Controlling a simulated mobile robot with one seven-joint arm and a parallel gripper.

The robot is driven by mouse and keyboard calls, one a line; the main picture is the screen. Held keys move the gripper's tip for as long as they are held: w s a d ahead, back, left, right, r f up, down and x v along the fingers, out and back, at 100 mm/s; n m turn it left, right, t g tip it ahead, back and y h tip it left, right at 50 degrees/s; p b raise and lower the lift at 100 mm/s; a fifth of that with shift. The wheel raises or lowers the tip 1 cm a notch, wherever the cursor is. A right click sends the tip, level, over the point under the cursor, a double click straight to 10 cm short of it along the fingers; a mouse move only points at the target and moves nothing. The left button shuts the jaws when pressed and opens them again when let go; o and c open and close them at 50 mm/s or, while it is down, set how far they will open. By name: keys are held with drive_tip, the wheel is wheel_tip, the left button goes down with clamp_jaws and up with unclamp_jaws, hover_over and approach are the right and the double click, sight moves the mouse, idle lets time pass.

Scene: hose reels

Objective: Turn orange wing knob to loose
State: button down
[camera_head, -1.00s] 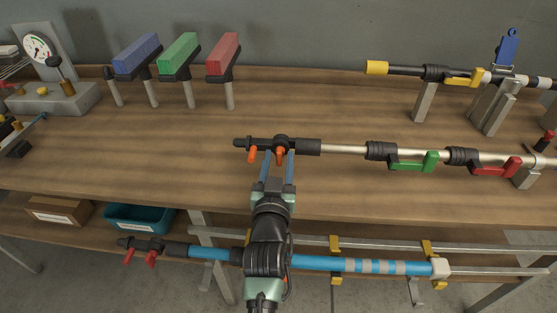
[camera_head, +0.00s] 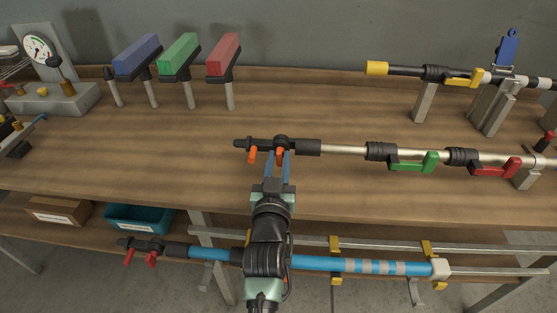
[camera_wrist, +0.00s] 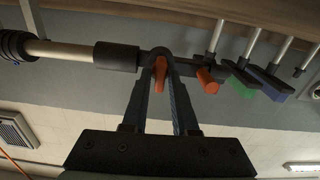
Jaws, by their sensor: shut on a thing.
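A pole with a black head (camera_head: 305,147) and a silver shaft lies level above the bench. Two orange wing knobs hang under the head: the right one (camera_head: 280,158) is between my fingers, and the left one (camera_head: 252,154) is free beside them. My gripper (camera_head: 279,154) is shut on the right orange wing knob. In the wrist view this knob (camera_wrist: 159,72) shows between the two fingers, partly hidden by them, and the other orange knob (camera_wrist: 207,80) is outside them.
The silver shaft carries a green lever (camera_head: 415,163) and a red lever (camera_head: 495,168). A blue pole (camera_head: 310,262) with red knobs lies below the bench edge. Blue, green and red blocks on posts stand behind. The bench left of the head is mostly clear.

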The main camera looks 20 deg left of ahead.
drive_tip(key=n+p, duration=0.1)
drive_tip(key=n, duration=0.4)
drive_tip(key=shift+n, duration=0.3)
drive_tip(key=n+p, duration=0.1)
drive_tip(key=n, duration=0.4)
drive_tip(key=shift+a+f, duration=0.1)
drive_tip(key=shift+a, duration=0.05)
drive_tip(key=n, duration=0.5)
drive_tip(key=shift+f+n+p, duration=0.1)
drive_tip(key=shift+n+p, duration=0.3)
drive_tip(key=n, duration=0.4)
drive_tip(key=shift+f+n, duration=0.1)
drive_tip(key=shift+n, duration=0.2)
drive_tip(key=shift+s, duration=0.1)
drive_tip(key=c, duration=0.9)
unclamp_jaws()
drive_tip(key=shift+p, duration=0.3)
